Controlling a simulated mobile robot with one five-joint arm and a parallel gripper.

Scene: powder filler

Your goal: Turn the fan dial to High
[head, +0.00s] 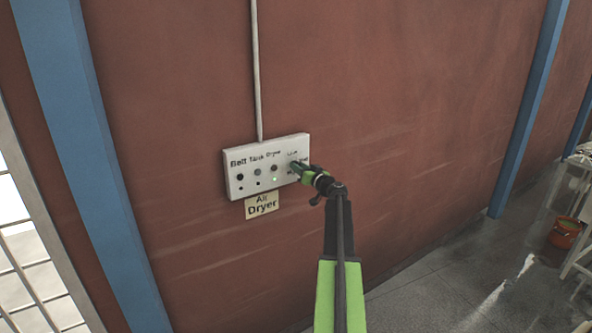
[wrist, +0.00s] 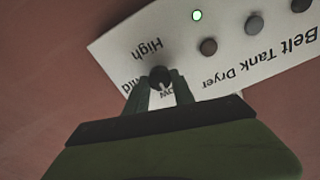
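The fan dial (wrist: 160,77) is a small dark round knob on the white control panel (head: 240,181). In the wrist view the panel appears turned over, with "High" and "Mid" to the left of the dial and "Low" partly covered below it. My gripper (wrist: 160,84) has one finger on each side of the dial, with the tips against its sides. In the head view my gripper (head: 297,168) is at the panel's right end and hides the dial and part of the labels. The dial's pointer is too dark to read surely.
Three knobs or buttons marked Belt, Tank and Dryer (head: 274,168) sit left of my gripper. A green light (wrist: 197,15) is lit by Dryer. A blue post (head: 88,130) stands left; the red wall around is clear.

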